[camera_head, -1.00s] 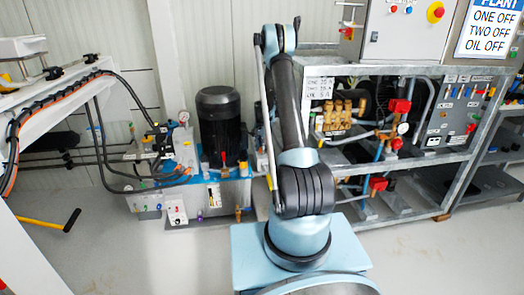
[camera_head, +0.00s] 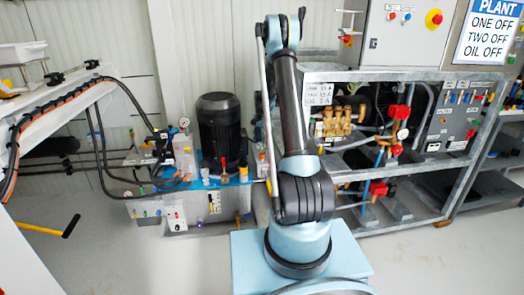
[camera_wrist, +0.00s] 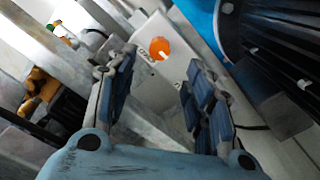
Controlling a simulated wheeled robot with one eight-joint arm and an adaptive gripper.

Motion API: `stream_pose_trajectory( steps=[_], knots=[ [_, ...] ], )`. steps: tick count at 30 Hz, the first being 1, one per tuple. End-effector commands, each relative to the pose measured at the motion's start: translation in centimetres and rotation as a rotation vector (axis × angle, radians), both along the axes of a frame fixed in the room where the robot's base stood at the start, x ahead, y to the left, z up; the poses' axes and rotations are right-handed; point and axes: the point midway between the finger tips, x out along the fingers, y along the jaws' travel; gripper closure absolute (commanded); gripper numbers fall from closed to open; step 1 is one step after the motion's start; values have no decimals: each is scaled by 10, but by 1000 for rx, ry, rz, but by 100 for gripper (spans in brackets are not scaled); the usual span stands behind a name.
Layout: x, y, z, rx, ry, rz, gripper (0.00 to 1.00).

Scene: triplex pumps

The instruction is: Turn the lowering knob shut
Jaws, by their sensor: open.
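In the wrist view, an orange round knob (camera_wrist: 159,48) sits on the face of a white box (camera_wrist: 158,85). I cannot tell whether it is the lowering knob. My gripper (camera_wrist: 160,65) is open, its two blue-padded fingers on either side of the white box in the picture. The orange knob shows in the gap near the fingertips, and no contact with it is visible. My gripper does not show in the head view. There, the hydraulic unit (camera_head: 155,208) carries several small coloured knobs, too small to identify.
A black finned motor (camera_head: 219,130) stands on the unit's blue top; a dark finned body (camera_wrist: 275,50) is close right of my fingers. A metal pump frame (camera_head: 420,75) stands at right. A white beam with hoses (camera_head: 60,105) is at left.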

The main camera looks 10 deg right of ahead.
Motion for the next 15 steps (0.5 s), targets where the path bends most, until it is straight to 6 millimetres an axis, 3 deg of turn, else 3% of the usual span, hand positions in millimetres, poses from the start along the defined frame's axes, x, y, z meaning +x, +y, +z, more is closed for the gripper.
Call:
stream_pose_trajectory(
  steps=[6,15],
  knots=[
    [0,0,25,0,0,0,52],
    [0,0,31,0,0,0,52]
  ],
)
